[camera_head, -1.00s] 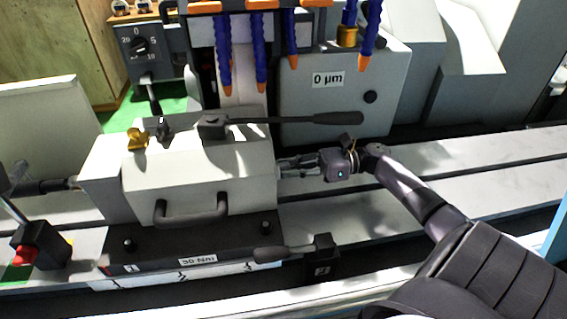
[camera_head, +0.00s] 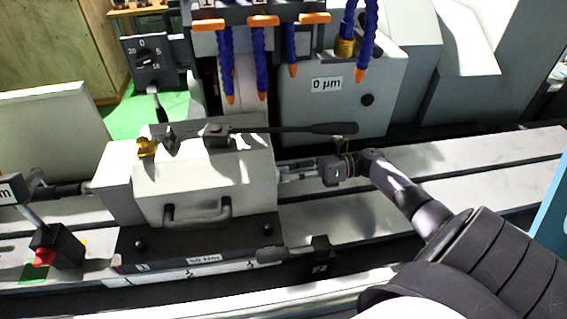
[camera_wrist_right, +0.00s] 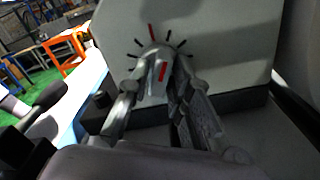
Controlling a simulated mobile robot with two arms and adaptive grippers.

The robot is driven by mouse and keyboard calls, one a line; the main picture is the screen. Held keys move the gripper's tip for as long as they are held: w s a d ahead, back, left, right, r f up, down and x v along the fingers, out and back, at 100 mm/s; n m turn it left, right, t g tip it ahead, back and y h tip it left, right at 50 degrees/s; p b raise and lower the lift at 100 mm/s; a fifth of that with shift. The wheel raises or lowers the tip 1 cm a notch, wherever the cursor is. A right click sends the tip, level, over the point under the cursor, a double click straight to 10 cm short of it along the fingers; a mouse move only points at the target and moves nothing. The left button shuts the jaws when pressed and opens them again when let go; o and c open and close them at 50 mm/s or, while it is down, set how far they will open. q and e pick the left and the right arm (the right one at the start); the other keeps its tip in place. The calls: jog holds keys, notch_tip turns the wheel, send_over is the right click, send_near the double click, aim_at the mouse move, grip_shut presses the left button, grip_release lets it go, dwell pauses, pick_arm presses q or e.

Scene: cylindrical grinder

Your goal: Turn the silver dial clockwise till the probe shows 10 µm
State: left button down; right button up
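The silver dial (camera_wrist_right: 157,76) sits on the end face of a grey-white housing. It has a red line, tilted slightly right, and black scale ticks around it, with one red tick near the top. In the right wrist view my right gripper (camera_wrist_right: 160,80) has its fingers on both sides of the dial and appears shut on it. In the head view my right gripper (camera_head: 284,171) reaches the right end of the housing (camera_head: 200,175); the dial is hidden there. A label (camera_head: 326,84) on the grey grinding head reads 0 µm. My left gripper is out of view.
A black lever (camera_head: 290,129) lies above my right gripper, and another (camera_head: 285,253) is in front below it. Blue coolant hoses (camera_head: 262,70) hang behind. The rail to the right is clear.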

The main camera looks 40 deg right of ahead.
jog(key=o, duration=0.3)
jog(key=shift+b+v, duration=0.45)
jog(key=shift+v, duration=3.1)
